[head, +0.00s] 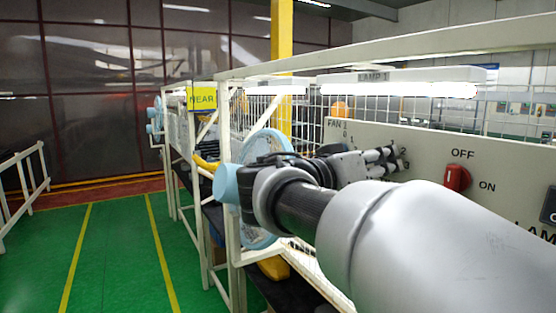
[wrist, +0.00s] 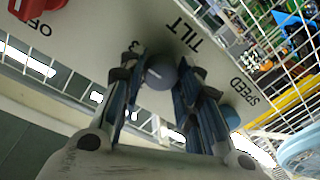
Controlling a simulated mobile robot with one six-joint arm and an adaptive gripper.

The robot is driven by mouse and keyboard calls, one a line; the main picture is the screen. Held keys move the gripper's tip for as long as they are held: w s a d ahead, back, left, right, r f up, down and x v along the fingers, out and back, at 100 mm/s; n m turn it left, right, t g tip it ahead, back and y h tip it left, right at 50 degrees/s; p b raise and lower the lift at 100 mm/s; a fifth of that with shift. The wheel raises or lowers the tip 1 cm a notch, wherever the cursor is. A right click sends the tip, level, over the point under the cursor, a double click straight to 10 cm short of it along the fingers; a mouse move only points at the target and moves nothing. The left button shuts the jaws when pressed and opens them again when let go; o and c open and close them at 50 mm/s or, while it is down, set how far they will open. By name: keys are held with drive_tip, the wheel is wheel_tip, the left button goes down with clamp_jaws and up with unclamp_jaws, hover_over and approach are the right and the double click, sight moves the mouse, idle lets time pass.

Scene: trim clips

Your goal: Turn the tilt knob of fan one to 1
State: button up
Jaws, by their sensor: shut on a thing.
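In the wrist view, the tilt knob (wrist: 160,74) is a round grey-blue knob on the pale panel, beside the printed word TILT. A short pale mark shows on its face. A digit 3 is visible near it; the other tilt digits are hidden, so I cannot tell its setting. My gripper (wrist: 165,84) is shut on the knob, with one finger on each side. In the head view, my gripper (head: 384,160) is at the panel (head: 425,140) under the FAN 1 label, and my arm hides the knob.
A blue speed knob (wrist: 231,117) sits close to the right finger. A red OFF/ON switch (head: 457,177) is right of my gripper in the head view. A light-blue fan ring (wrist: 302,152) and wire mesh are at the wrist view's right. Green floor at left is clear.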

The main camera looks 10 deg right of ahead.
drive_tip(key=shift+n, duration=0.4)
drive_tip(key=n, duration=0.3)
drive_tip(key=shift+n, duration=0.4)
drive_tip(key=n, duration=0.4)
drive_tip(key=shift+w+r+g+y+p, duration=0.1)
drive_tip(key=shift+g+y+p, duration=0.2)
drive_tip(key=shift+p, duration=0.1)
drive_tip(key=n+p, duration=0.2)
drive_tip(key=n, duration=0.2)
drive_tip(key=shift+g+p, duration=0.3)
drive_tip(key=shift+n+g+p, duration=0.3)
drive_tip(key=shift+n+p, duration=1.1)
drive_tip(key=shift+n, duration=0.7)
drive_tip(key=o, duration=1.1)
drive_tip(key=shift+c, duration=0.2)
